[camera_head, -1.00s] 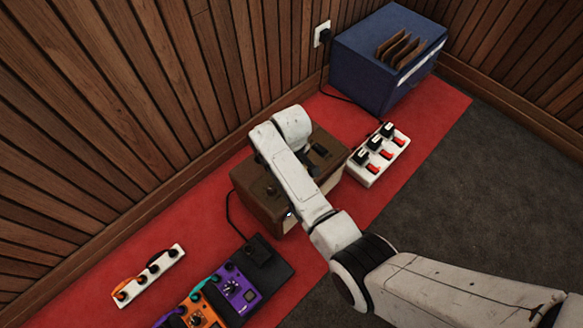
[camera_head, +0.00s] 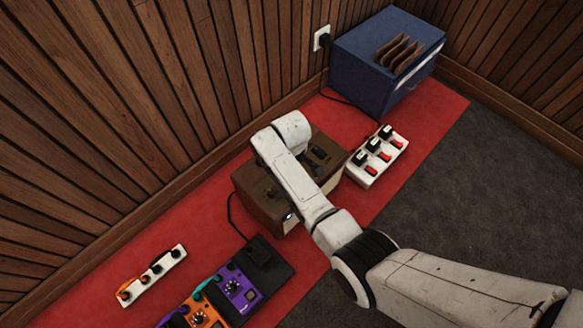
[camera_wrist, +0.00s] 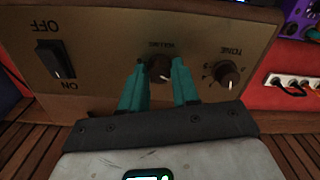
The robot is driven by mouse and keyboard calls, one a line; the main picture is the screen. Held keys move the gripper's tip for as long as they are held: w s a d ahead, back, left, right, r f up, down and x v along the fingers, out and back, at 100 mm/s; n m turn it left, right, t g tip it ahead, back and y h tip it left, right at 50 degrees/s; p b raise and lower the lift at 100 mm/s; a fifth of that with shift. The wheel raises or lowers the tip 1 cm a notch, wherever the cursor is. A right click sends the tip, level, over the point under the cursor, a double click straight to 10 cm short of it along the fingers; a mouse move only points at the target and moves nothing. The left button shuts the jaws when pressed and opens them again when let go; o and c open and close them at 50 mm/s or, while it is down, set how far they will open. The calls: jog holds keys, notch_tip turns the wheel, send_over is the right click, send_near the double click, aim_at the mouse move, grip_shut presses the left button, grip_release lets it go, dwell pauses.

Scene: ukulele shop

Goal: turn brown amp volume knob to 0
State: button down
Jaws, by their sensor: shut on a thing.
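The brown amp (camera_head: 262,207) stands on the red carpet against the wood wall, partly covered by my arm in the head view. In the wrist view its control panel (camera_wrist: 105,48) appears upside down. The dark volume knob (camera_wrist: 159,66) is at the middle of the panel, under the word VOLUME. My gripper (camera_wrist: 160,72) has teal fingers on either side of this knob and is shut on it. The fingers partly cover the knob, and its exact setting is hard to read. In the head view the fingers are hidden.
The tone knob (camera_wrist: 228,74) is close to the right finger, and the power switch (camera_wrist: 56,60) is to the left. A white switch box (camera_head: 376,157), a blue crate-like box (camera_head: 365,75) and a pedalboard (camera_head: 277,272) stand around the amp. Grey carpet (camera_head: 450,215) at right is clear.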

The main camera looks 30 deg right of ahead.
jog(key=n+p, duration=0.2)
jog(key=n, duration=0.1)
jog(key=shift+r, duration=0.15)
jog(key=shift+n+p, duration=0.8)
jog(key=shift+n, duration=0.7)
jog(key=c, duration=0.8)
grip_release()
jog(key=shift+c, duration=0.2)
notch_tip(320, 180, up, 10)
jog(key=p, duration=0.6)
jog(key=shift+r, duration=0.25)
